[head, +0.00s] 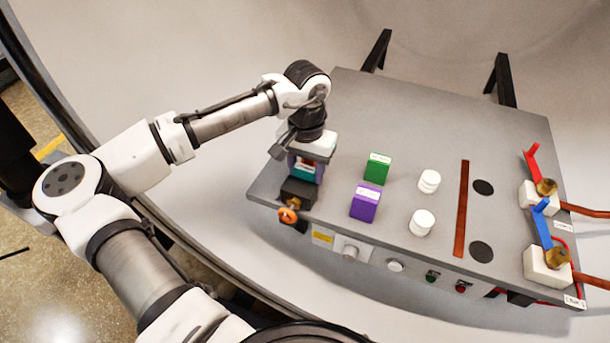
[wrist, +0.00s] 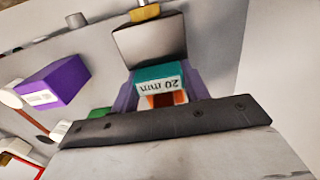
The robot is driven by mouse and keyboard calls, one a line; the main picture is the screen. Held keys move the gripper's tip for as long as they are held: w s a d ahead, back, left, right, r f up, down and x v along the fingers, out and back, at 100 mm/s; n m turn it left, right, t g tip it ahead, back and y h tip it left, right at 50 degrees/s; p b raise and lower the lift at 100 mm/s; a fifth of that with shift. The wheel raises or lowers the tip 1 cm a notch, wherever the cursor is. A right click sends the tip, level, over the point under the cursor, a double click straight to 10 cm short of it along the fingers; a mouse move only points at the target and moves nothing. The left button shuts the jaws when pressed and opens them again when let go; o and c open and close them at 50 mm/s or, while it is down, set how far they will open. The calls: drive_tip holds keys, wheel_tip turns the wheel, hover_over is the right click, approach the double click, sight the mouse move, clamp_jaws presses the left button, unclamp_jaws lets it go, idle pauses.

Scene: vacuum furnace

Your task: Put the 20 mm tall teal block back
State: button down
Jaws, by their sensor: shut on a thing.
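The teal block (head: 306,176) has a white label reading "20 mm", seen upside down in the wrist view (wrist: 158,76). My gripper (head: 306,167) is shut on it, with a purplish finger on each side. The block is at the left end of the grey panel, close behind a dark box with a brass fitting (head: 298,191). In the wrist view the box (wrist: 150,40) lies just beyond the block. I cannot tell whether the block touches the panel. The gripper hides part of it.
A green block (head: 377,168) and a purple block (head: 365,202) stand on the grey panel (head: 400,120), right of my gripper. Two white round stacks (head: 429,181), a copper strip (head: 461,210) and dark discs (head: 483,187) lie farther right. Red (head: 532,160) and blue (head: 541,222) levers stand at the right end.

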sight(306, 165)
drive_tip(key=shift+w+r+p, duration=0.15)
drive_tip(key=shift+r+p, duration=0.35)
drive_tip(key=shift+r, duration=0.35)
drive_tip(key=shift+w+r+p, duration=0.1)
drive_tip(key=shift+r+p, duration=0.4)
drive_tip(key=shift+r, duration=0.3)
drive_tip(key=shift+s+r, duration=0.3)
drive_tip(key=shift+r, duration=0.25)
drive_tip(key=shift+w+r+p, duration=0.1)
drive_tip(key=shift+w+p, duration=0.05)
drive_tip(key=shift+p, duration=0.35)
drive_tip(key=shift+r+p, duration=1.75)
drive_tip(key=shift+r, duration=0.2)
